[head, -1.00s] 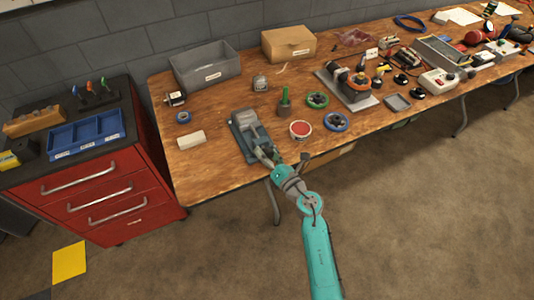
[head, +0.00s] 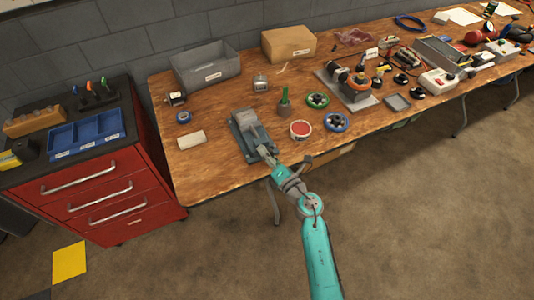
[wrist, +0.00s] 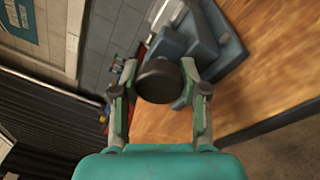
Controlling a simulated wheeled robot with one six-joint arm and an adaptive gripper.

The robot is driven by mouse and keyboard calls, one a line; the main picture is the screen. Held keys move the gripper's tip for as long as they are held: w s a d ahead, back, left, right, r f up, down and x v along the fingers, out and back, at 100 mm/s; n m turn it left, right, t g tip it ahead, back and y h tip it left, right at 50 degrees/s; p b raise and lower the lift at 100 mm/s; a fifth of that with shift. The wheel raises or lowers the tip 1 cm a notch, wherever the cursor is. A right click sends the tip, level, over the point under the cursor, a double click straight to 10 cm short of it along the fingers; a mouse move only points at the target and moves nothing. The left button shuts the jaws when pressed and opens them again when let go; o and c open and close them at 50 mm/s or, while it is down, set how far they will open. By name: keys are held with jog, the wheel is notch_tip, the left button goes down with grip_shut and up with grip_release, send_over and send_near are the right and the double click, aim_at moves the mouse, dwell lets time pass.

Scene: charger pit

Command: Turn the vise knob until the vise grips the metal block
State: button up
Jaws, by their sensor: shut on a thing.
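The blue-grey vise (head: 240,141) stands near the front edge of the wooden bench; part of its body also shows at the top of the wrist view (wrist: 222,38). Its dark round knob (wrist: 158,82) faces the wrist camera, with one finger of my gripper (wrist: 159,76) on each side. My gripper (head: 267,157) is shut on the knob at the vise's front end. A pale, light-grey piece shows at the vise jaws (wrist: 167,14), probably the metal block. Whether the jaws touch it cannot be told.
A white block (head: 191,139) lies left of the vise. A grey bin (head: 206,68) is behind. A red drawer cabinet (head: 100,195) stands left.

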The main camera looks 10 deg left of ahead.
jog(key=shift+m+t, duration=0.3)
jog(key=shift+m, duration=1.3)
jog(key=o, duration=1.2)
jog(key=shift+c, duration=0.2)
jog(key=shift+s+d, duration=0.1)
jog(key=r+v, duration=0.1)
jog(key=v, duration=1)
jog(key=shift+s+d+f, duration=0.2)
jog(key=shift+s+f, duration=0.1)
jog(key=shift+f, duration=0.2)
